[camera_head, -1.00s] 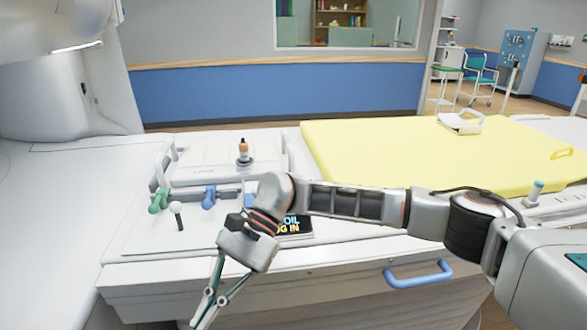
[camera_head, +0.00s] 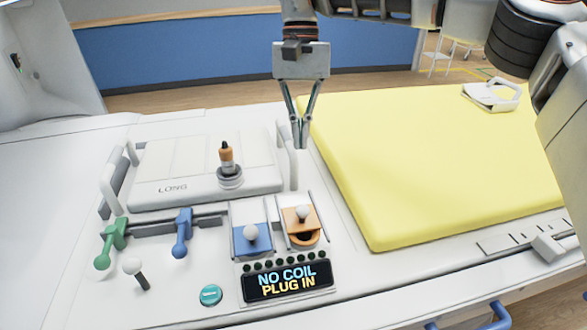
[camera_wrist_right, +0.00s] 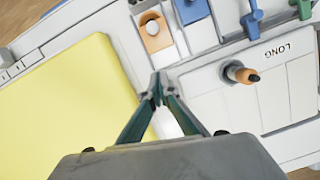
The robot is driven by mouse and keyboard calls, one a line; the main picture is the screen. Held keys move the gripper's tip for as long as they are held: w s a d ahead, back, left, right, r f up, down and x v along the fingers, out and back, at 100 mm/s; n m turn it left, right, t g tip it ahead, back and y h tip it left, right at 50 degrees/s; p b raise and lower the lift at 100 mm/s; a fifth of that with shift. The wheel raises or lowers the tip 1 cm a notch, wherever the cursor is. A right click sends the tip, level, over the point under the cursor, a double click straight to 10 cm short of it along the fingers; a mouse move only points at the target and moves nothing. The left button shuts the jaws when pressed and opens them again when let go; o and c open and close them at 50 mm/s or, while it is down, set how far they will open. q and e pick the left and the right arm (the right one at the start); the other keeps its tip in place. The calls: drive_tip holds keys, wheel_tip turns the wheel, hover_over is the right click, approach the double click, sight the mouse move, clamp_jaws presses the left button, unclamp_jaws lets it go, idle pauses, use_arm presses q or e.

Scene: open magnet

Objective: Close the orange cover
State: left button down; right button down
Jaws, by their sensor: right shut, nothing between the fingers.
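The cover also shows at the top of the right wrist view (camera_wrist_right: 157,41). My right gripper (camera_head: 302,146) points down, shut and empty. In the head view it appears above and behind the orange cover, apart from it. Its fingertips show in the right wrist view (camera_wrist_right: 158,92). My left gripper is not in view.
A blue cover (camera_head: 244,246) with a white knob is left of the orange one. A display (camera_head: 287,282) reads "NO COIL PLUG IN". Green (camera_head: 113,240) and blue (camera_head: 181,233) levers and an orange-topped knob (camera_head: 227,159) stand left. A yellow mattress (camera_head: 430,165) lies right.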

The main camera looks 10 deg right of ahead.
sight(301, 211)
drive_tip(key=b+x, duration=0.1)
drive_tip(key=x, duration=0.8)
drive_tip(key=shift+s+f, duration=0.2)
drive_tip(key=s, duration=0.2)
drive_tip(key=shift+s+a+r, duration=0.25)
drive_tip(key=shift+s, duration=0.1)
drive_tip(key=shift+s+a, duration=0.1)
drive_tip(key=shift+s, duration=0.45)
